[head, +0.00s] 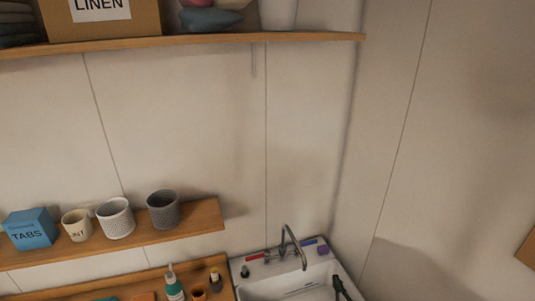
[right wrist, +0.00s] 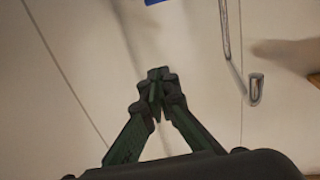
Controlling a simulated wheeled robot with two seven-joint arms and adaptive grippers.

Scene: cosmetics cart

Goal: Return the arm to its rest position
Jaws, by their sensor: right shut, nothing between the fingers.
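My right gripper (head: 338,284) shows as a small dark shape at the lower right of the head view, in front of the sink. In the right wrist view the right gripper (right wrist: 157,82) has its dark green fingers closed together at the tips, with nothing held. A plain pale panelled surface lies behind the fingertips. My left gripper is not in view.
The white sink (head: 262,285) has a curved metal tap (head: 291,238); a metal spout (right wrist: 256,88) shows at right in the right wrist view. A wooden shelf (head: 209,215) holds cups and a blue TABS box (head: 29,230). A teal bottle (head: 174,285) stands below.

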